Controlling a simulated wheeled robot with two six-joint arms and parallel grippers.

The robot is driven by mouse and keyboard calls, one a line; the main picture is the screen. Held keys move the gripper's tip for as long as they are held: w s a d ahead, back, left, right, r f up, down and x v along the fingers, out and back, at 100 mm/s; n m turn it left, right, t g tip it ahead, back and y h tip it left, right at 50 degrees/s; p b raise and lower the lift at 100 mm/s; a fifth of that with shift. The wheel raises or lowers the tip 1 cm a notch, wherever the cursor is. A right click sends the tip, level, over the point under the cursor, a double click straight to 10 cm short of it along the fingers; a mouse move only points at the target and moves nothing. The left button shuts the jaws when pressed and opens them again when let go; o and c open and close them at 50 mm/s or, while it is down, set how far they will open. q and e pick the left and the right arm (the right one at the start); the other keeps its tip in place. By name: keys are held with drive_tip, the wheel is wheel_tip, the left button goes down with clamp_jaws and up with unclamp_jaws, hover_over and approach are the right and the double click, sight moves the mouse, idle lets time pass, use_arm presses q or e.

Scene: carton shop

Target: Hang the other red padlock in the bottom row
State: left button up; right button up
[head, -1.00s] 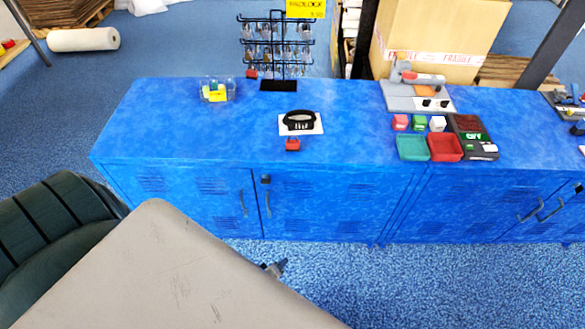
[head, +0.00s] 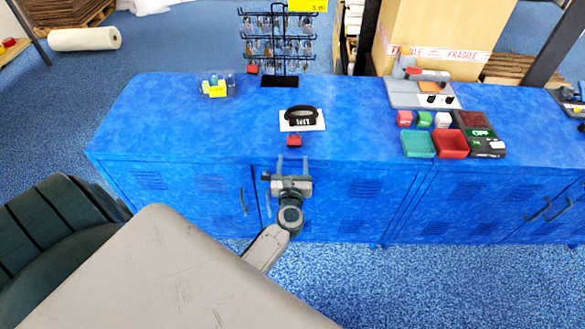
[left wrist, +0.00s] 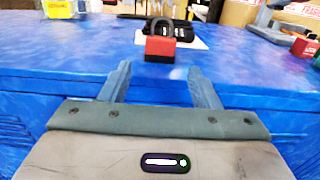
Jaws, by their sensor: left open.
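A red padlock (head: 294,140) stands on the blue cabinet top near its front edge; in the left wrist view the padlock (left wrist: 160,46) shows a dark shackle on top. My left gripper (head: 292,163) is open and empty, in front of the cabinet edge, with its fingers pointing at the padlock and a gap between them. The open fingers also show in the left wrist view (left wrist: 156,80). A dark wire display rack (head: 278,38) stands at the back with several padlocks on hooks in rows. Another red padlock (head: 252,69) hangs at its bottom left. My right gripper is not seen.
A black device on a white card (head: 302,118) lies right behind the loose padlock. A clear bin with a yellow label (head: 216,88) stands to the left. Green (head: 418,144) and red (head: 451,143) trays and small boxes stand right. The cabinet top between is clear.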

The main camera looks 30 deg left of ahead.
sight(294, 144)
use_arm(q)
drive_tip(key=x, duration=0.6)
drive_tip(key=shift+w, duration=0.1)
drive_tip(key=shift+w+a+b, duration=0.3)
drive_tip(key=shift+w+a, duration=0.05)
drive_tip(key=shift+w, duration=0.15)
drive_tip(key=shift+w+a, duration=0.15)
drive_tip(key=shift+w, duration=0.15)
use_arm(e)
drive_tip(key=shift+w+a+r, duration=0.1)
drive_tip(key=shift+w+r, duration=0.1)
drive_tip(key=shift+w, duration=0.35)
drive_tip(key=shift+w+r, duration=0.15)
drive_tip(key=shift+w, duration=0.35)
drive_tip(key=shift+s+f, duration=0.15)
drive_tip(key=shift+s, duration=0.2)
use_arm(q)
drive_tip(key=c, duration=0.8)
drive_tip(key=shift+o, duration=0.2)
